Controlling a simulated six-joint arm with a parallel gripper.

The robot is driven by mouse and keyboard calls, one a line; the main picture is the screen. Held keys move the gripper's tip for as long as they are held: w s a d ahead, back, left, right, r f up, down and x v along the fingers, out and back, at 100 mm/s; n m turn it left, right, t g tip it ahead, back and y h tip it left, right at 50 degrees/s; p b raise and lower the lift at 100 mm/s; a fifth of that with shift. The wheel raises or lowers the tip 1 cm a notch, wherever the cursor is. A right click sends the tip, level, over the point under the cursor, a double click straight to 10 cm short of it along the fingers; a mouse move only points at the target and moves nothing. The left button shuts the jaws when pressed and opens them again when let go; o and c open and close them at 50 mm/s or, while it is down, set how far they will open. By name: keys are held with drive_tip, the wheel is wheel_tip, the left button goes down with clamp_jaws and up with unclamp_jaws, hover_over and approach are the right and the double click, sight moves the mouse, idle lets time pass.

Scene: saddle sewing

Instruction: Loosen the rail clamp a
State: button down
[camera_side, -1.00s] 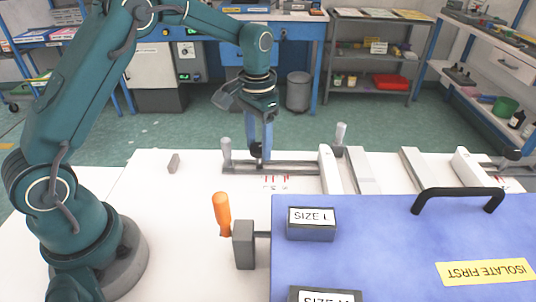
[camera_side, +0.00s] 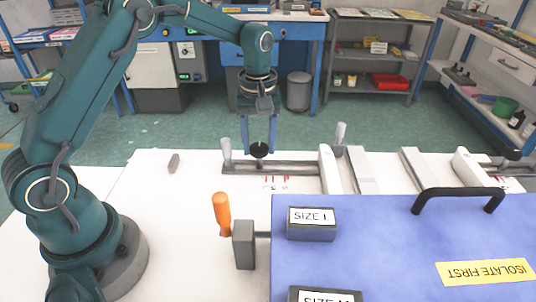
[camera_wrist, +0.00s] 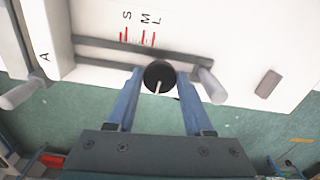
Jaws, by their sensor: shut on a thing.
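The clamp knob (camera_side: 258,150) is round and black and sits on the grey rail (camera_side: 295,168) at the back of the white table. In the wrist view the black knob (camera_wrist: 154,82) shows a pale line on its face. My gripper (camera_side: 259,147) points down with its two blue fingers on either side of the knob, shut on it. The fingers also flank it in the wrist view (camera_wrist: 159,74). The rail in the wrist view (camera_wrist: 105,45) runs beside red marks lettered S, M and L, and a white bar lettered A (camera_wrist: 42,40) crosses its left end.
Grey posts (camera_side: 226,151) and (camera_side: 341,133) rise near the rail's ends. A small grey block (camera_side: 174,163) lies to the left. A blue panel (camera_side: 400,240) with a black handle (camera_side: 457,192) and an orange-handled clamp (camera_side: 222,213) fill the front.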

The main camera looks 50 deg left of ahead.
sight(259, 147)
drive_tip(key=shift+n, duration=1.7)
drive_tip(key=shift+c, duration=1.4)
unclamp_jaws()
drive_tip(key=shift+r, duration=2.6)
